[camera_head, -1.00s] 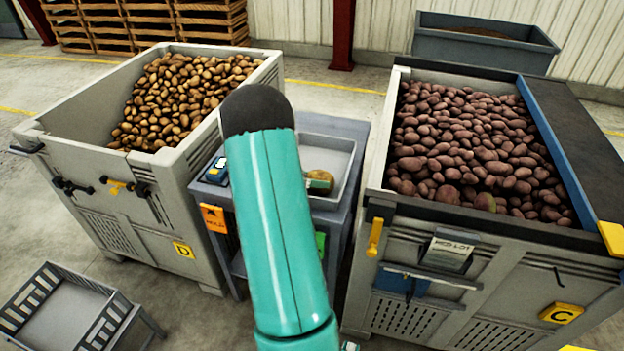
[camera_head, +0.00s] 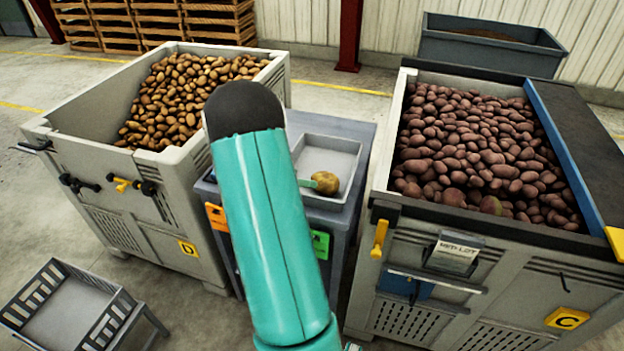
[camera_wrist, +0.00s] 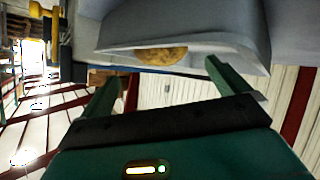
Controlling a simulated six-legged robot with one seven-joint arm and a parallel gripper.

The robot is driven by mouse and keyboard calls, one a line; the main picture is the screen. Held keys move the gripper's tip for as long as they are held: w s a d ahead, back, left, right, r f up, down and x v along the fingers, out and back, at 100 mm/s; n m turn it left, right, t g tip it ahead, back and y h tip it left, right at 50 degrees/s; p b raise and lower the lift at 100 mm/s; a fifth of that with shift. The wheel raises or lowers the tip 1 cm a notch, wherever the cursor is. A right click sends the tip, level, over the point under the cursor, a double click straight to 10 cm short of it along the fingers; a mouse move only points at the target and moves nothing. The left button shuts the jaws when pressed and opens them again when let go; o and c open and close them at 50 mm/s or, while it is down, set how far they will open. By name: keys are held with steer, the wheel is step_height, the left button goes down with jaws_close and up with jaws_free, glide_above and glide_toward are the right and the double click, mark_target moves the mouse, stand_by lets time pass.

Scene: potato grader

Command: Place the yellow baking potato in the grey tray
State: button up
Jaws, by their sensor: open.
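The yellow-brown potato (camera_head: 326,182) lies in the grey tray (camera_head: 343,152), near its front wall in the head view. The tray sits on a small grey stand between the two big bins. The wrist view shows the potato (camera_wrist: 160,55) behind the tray's rim (camera_wrist: 225,45). My gripper (camera_wrist: 164,70) is open, its two green fingers spread apart with nothing between them, just outside the tray's rim in that view. In the head view my teal arm hides most of the gripper; only a green finger piece shows just left of the potato.
A left bin (camera_head: 150,205) holds brown potatoes; a right bin (camera_head: 465,265) holds dark red ones. Orange (camera_head: 216,217) and green (camera_head: 320,244) tags hang on the stand. An empty slatted crate (camera_head: 75,310) stands on the floor at lower left. My arm covers the stand's left part.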

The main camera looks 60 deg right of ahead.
steer(key=v, duration=0.5)
steer(key=shift+w, duration=0.15)
